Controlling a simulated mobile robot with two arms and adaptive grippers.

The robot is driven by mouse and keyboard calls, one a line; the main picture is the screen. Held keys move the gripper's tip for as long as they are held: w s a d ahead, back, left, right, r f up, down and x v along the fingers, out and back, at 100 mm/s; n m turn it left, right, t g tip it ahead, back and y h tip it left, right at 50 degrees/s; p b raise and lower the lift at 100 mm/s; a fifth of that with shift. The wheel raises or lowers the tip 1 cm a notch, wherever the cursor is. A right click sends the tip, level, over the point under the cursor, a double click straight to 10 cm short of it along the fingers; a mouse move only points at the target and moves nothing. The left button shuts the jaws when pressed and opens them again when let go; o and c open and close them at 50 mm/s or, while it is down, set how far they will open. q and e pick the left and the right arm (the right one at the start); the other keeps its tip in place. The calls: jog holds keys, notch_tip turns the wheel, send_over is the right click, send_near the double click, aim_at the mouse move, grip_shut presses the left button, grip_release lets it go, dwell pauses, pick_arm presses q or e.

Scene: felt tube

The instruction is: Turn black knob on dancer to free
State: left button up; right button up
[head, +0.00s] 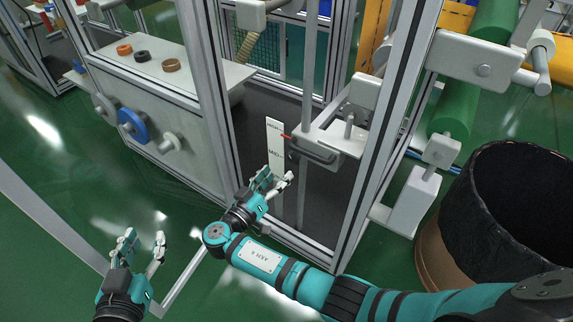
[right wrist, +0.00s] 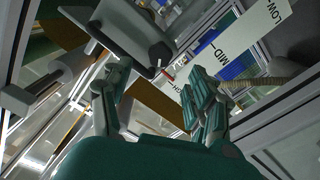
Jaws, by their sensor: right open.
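The dancer's white carriage (head: 335,140) sits on a vertical rod inside the metal frame, with a dark curved bar at its lower front and a small red pointer (head: 287,137). My right gripper (head: 275,181) is open and empty, below the carriage and in front of the strip. In the right wrist view the carriage (right wrist: 120,28) is beyond the fingers, apart from them. My left gripper (head: 144,246) is open and empty, low at the left.
A frame post (head: 390,125) stands right of the carriage. Green rollers (head: 462,95) and a large black bin (head: 490,200) are further right. A panel (head: 155,100) with coloured rings and a blue wheel (head: 131,124) is at the left. Green floor is clear around my left gripper.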

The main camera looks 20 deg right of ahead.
jog(key=shift+v, duration=1.7)
